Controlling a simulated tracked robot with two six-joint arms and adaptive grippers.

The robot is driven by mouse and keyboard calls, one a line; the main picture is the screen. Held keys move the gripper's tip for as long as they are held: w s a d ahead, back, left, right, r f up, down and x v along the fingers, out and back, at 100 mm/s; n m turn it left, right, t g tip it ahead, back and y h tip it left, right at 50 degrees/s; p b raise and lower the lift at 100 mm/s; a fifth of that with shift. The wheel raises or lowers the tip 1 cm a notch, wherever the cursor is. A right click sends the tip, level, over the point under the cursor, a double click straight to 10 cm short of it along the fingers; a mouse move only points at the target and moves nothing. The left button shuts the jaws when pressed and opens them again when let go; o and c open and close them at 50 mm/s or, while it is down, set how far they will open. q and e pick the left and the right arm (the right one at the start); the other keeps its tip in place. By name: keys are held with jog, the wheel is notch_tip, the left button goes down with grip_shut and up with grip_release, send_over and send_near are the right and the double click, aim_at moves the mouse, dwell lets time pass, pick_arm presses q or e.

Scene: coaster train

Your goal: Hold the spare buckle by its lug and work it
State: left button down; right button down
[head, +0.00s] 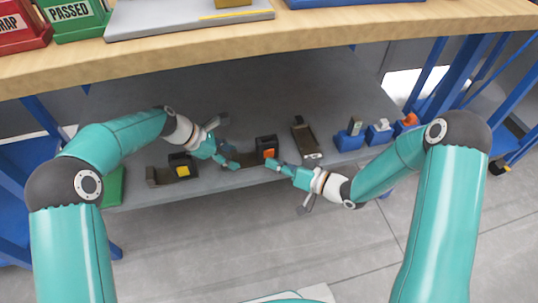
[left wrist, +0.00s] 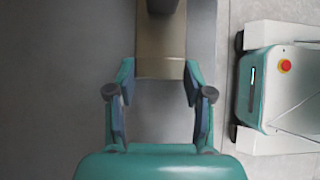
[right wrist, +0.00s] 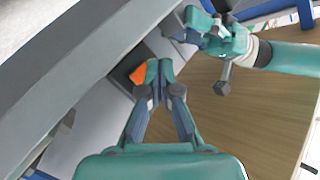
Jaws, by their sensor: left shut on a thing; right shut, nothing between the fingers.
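The spare buckle sits on the grey lower shelf, with a black housing (head: 266,146), an orange button (head: 270,153) and a brown lug (head: 240,160) at its left. My left gripper (head: 234,161) is shut on the lug. In the left wrist view, the lug (left wrist: 160,66) lies between its fingers. My right gripper (head: 272,166) is shut and empty, its tips just in front of the housing. In the right wrist view, its tips (right wrist: 159,70) are beside the orange button (right wrist: 138,74); I cannot tell whether they touch it.
A yellow-button buckle (head: 180,166) lies left on the shelf and a brown buckle piece (head: 304,138) lies right. The wooden tabletop (head: 300,35) overhangs behind, carrying red (head: 22,32) and green (head: 75,20) trays.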

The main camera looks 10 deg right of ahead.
jog(key=shift+s, duration=0.35)
jog(key=shift+s, duration=2.55)
pick_arm(q)
jog(key=shift+c, duration=1.8)
grip_release()
jog(key=v, duration=1.2)
jog(key=s+b, duration=0.4)
jog(key=s, duration=1)
jog(key=shift+b, duration=0.35)
pick_arm(e)
jog(key=shift+f, duration=2.35)
